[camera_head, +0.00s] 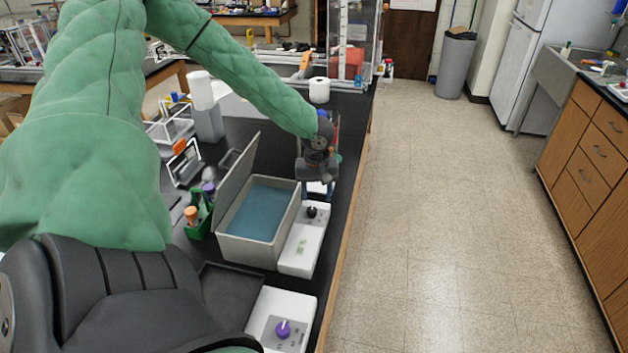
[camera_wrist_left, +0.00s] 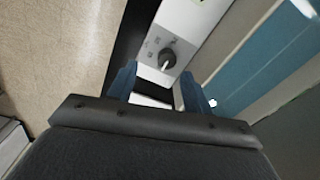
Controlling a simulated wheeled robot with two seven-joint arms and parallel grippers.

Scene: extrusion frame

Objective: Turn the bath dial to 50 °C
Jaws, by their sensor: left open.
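The water bath (camera_head: 252,248) is a pale tank of blue water with a raised lid, on the black bench. A white control panel (camera_head: 297,256) runs along its right side. The black bath dial (camera_head: 311,211) is at the panel's far end; in the left wrist view the dial (camera_wrist_left: 166,60) shows a light pointer line, with markings too small to read. My left gripper (camera_head: 318,192) is open and empty, just beyond the dial in the head view. In the wrist view its two blue fingers (camera_wrist_left: 158,72) are spread, with the dial ahead between them, apparently untouched. My right gripper is out of view.
A second white unit with a purple knob (camera_head: 283,329) stands nearer, beside a dark tray (camera_head: 228,297). A green caddy (camera_head: 200,222) is left of the bath. A paper roll (camera_head: 319,90) stands farther back. The aisle floor (camera_head: 450,220) at right is clear.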

